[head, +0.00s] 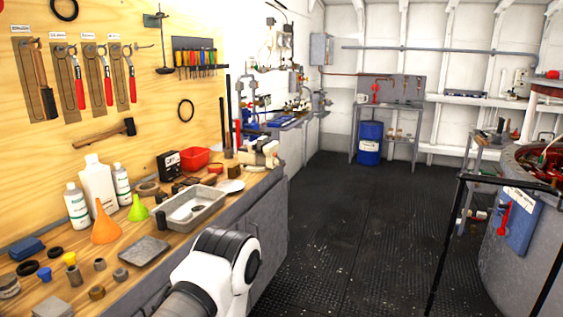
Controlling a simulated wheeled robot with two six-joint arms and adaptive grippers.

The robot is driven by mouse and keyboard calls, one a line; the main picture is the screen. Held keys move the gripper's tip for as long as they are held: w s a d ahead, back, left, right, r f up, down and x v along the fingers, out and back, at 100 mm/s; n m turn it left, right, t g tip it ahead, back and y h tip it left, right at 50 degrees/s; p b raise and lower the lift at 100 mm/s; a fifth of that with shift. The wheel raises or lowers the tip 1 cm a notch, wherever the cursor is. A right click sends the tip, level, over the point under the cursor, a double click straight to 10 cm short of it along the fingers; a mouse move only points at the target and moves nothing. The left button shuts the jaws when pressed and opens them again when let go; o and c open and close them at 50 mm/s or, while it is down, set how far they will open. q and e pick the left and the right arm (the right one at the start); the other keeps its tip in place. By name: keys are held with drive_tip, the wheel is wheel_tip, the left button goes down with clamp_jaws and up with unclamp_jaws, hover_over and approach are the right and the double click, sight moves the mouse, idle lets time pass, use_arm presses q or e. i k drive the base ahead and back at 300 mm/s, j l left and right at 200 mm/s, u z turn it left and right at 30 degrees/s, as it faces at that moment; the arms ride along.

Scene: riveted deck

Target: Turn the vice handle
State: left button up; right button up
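A small cream and dark device that looks like the vice (262,152) stands at the far right corner of the wooden workbench (140,258). It is small in the picture, and I cannot clearly make out its handle or how the handle is turned. A white and black link of my own arm rises from the bottom edge in front of the bench. No gripper fingers show, so neither gripper is in view.
A grey metal tray (193,208), a red bowl (195,158), an orange funnel (105,225) and white bottles (98,185) crowd the bench. Dark rubber floor (350,220) is open to the right. A black railing (446,245) and a grey round tank (515,270) stand at right.

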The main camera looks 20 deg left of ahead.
sight(277, 161)
drive_tip(key=i+u, duration=0.2)
drive_tip(key=i, duration=0.5)
drive_tip(key=i+l+u, duration=0.2)
drive_tip(key=i, duration=0.5)
